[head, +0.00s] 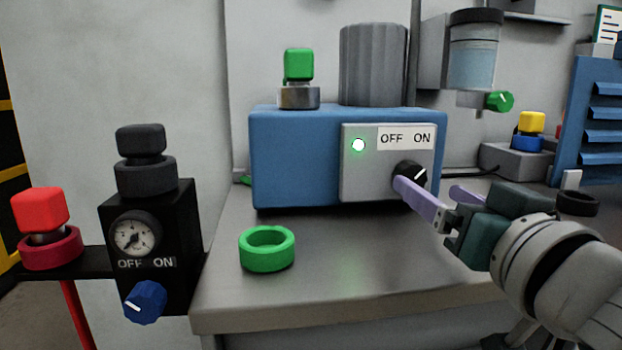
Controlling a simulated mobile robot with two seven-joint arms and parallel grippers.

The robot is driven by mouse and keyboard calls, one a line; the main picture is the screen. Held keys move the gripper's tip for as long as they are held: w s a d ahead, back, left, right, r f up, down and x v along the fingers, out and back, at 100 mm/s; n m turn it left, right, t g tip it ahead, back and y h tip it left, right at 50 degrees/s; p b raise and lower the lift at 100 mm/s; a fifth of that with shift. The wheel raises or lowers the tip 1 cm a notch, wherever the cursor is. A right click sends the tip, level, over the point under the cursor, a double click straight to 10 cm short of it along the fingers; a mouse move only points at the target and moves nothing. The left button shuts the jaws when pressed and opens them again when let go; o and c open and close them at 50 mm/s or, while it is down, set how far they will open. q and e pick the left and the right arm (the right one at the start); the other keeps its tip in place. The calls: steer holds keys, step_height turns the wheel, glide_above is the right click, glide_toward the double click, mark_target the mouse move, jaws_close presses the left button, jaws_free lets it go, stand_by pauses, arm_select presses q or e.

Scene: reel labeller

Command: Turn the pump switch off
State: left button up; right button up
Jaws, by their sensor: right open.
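The pump is a blue box (300,150) on the bench with a grey switch plate (368,185) on its front. The plate has an OFF/ON label (406,139) and a lit green lamp (358,145). The switch is a black knob (412,172) below the label; its white mark points up and right, toward ON. My right gripper (427,187) comes in from the right, its two lavender fingers apart. One fingertip is at the knob's lower edge in the picture; I cannot tell if it touches. My left gripper is not in view.
A black regulator (175,225) with gauge, OFF/ON label and blue knob (145,301) stands at left. A red-capped fitting (40,210) is beside it. A green ring (267,249) lies on the bench (340,270). A green valve knob (499,101) hangs behind.

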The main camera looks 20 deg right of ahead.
mark_target(414, 179)
steer(key=x, duration=0.5)
steer(key=shift+a, duration=0.1)
jaws_close()
stand_by(0.5)
